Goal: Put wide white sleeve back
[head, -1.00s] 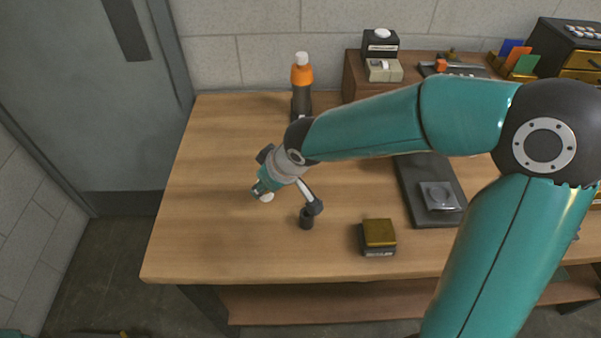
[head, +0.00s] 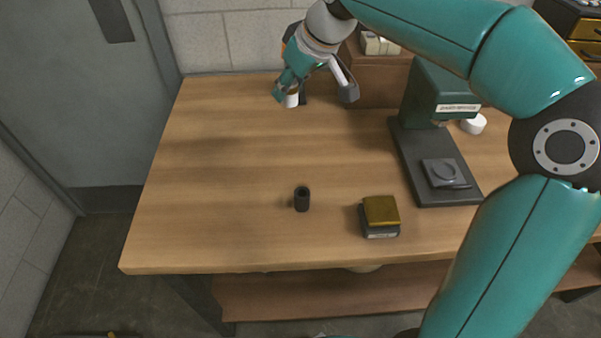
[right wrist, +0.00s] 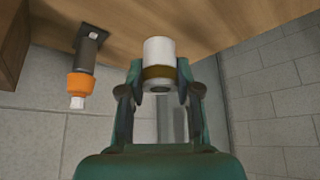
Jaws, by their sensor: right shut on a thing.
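The wide white sleeve (right wrist: 159,51), a short white cylinder with a brown-gold band at its near end, is between the fingers of my right gripper (right wrist: 160,85). My right gripper is shut on it. In the head view a small part of the white sleeve (head: 292,100) shows under my right gripper (head: 288,91), near the back left of the table. I cannot tell whether the sleeve touches the tabletop. My left gripper is not in view.
A dark bottle with an orange collar (right wrist: 81,85) stands close by, mostly hidden in the head view. A small black cylinder (head: 302,200), a gold-topped block (head: 380,211), a green press (head: 437,92) and a white round piece (head: 474,124) stand on the table (head: 210,190).

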